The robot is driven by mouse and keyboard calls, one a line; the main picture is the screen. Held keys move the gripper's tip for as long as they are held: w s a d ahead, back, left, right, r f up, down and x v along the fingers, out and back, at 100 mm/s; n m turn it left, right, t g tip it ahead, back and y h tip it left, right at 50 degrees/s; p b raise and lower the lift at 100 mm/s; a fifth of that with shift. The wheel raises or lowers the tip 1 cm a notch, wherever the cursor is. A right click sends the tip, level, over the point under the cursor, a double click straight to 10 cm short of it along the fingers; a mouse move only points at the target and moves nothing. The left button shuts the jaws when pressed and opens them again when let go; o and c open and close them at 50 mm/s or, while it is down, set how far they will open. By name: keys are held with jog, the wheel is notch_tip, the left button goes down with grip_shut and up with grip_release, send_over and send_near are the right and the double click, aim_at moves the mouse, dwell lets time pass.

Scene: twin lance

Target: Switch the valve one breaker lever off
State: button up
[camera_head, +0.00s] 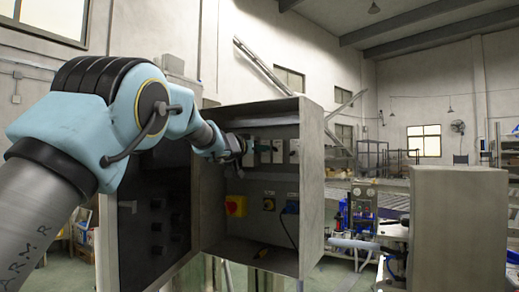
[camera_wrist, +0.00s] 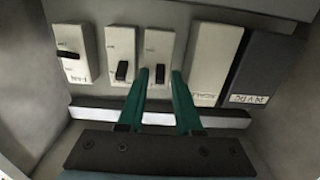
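Several breakers show in the wrist view. The left breaker (camera_wrist: 84,40) has a dark lever (camera_wrist: 68,54) pointing sideways. The middle breaker (camera_wrist: 121,43) and the third breaker (camera_wrist: 158,44) have upright dark levers. Their labels are too blurred to say which is valve one. My gripper (camera_wrist: 162,76) has two green fingers, apart and empty; the third breaker's lever shows between their tips. Contact cannot be judged. In the head view my gripper (camera_head: 238,151) reaches into the open breaker box (camera_head: 312,190), beside the breakers (camera_head: 278,151), and hides part of the row.
A pale module (camera_wrist: 213,60) and a dark module (camera_wrist: 262,72) stand right of the levers in the wrist view. The open door (camera_head: 150,225) is at left; a grey cabinet (camera_head: 458,230) stands at right.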

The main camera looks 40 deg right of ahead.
grip_shut()
